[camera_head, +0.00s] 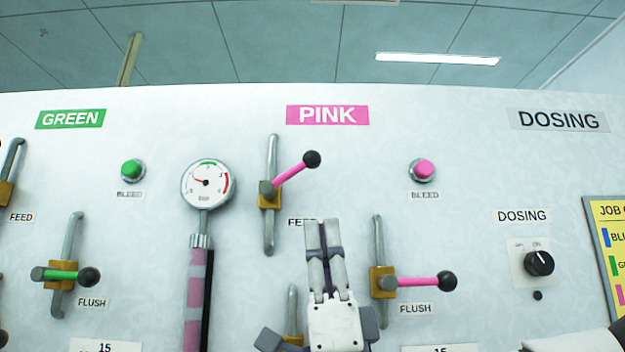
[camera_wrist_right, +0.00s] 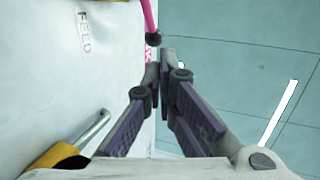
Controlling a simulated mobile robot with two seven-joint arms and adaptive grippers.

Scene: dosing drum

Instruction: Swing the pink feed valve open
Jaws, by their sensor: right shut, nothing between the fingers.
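The pink feed valve (camera_head: 290,173) is on the white panel under the PINK label. Its pink lever slants up to the right from a brass body on a grey vertical pipe and ends in a black ball knob (camera_head: 312,158). My right gripper (camera_head: 321,222) is shut and empty, pointing up below the knob and partly covering the FEED label. In the right wrist view, the pink lever (camera_wrist_right: 149,14) and its knob show just beyond the shut fingertips (camera_wrist_right: 162,58), slightly to their left; I cannot tell whether they touch. My left gripper is not in view.
The pink flush valve (camera_head: 418,282) has its lever level, right of my right gripper. A pink bleed button (camera_head: 424,170) is at upper right. A gauge (camera_head: 208,184) on a pink-striped tube stands left of the feed valve. The dosing knob (camera_head: 539,263) is far right.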

